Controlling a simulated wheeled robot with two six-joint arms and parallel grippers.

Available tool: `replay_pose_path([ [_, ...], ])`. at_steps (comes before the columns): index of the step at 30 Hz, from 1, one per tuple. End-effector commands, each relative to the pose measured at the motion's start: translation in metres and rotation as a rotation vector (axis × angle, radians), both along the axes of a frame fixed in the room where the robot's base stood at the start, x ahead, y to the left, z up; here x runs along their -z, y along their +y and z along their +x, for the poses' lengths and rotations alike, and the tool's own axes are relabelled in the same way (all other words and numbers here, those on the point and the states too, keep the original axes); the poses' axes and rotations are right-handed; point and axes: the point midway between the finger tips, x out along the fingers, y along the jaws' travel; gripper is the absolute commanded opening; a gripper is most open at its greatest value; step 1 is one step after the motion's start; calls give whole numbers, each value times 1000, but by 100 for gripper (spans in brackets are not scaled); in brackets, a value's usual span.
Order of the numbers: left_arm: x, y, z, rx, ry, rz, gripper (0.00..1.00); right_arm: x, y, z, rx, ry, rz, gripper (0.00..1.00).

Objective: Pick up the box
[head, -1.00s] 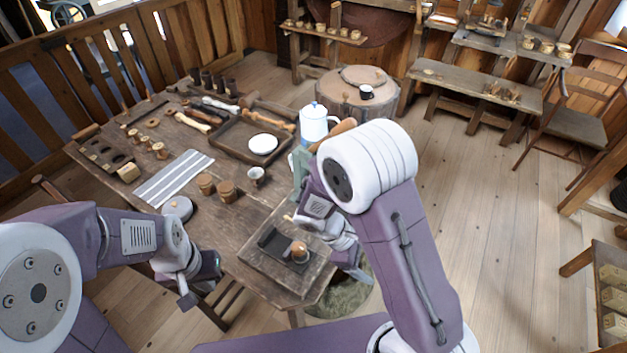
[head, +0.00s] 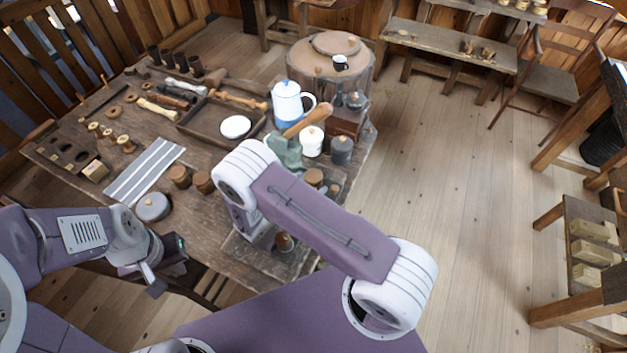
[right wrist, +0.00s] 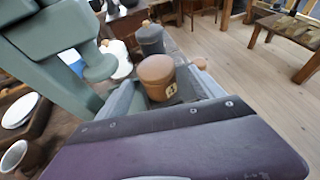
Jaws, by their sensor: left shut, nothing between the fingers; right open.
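A round brown lidded box (right wrist: 157,76) with a small pale label stands upright in the right wrist view. My right gripper (right wrist: 163,92) is open, with its grey fingers to either side of the box; I cannot tell whether they touch it. In the head view the top of the box (head: 314,177) shows just beyond my right forearm, which hides its lower part and most of the right gripper. My left gripper (head: 160,275) is shut and empty, off the table's front edge.
A green metal stand (head: 285,151) is close left of the box. A white jar (head: 312,142) and a grey jar (head: 341,151) stand behind it. A blue-and-white pot (head: 287,103) is farther back.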

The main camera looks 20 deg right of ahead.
Motion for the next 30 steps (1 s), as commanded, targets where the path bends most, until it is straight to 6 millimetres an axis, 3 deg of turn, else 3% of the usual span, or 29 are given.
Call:
replay_pose_path([
  [6, -7, 0, 0, 0, 0, 0, 0, 11, -26, 17, 4, 1, 0, 77],
  [13, -7, 0, 0, 0, 0, 0, 0, 12, -27, 19, 0, -1, 0, 77],
  [14, -7, 0, 0, 0, 0, 0, 0, 12, -27, 19, 1, 0, 0, 72],
  [21, -7, 0, 0, 0, 0, 0, 0, 12, -27, 19, 1, 0, 0, 5],
  [30, -5, 0, 0, 0, 0, 0, 0, 8, -27, 19, 1, 0, 1, 4],
])
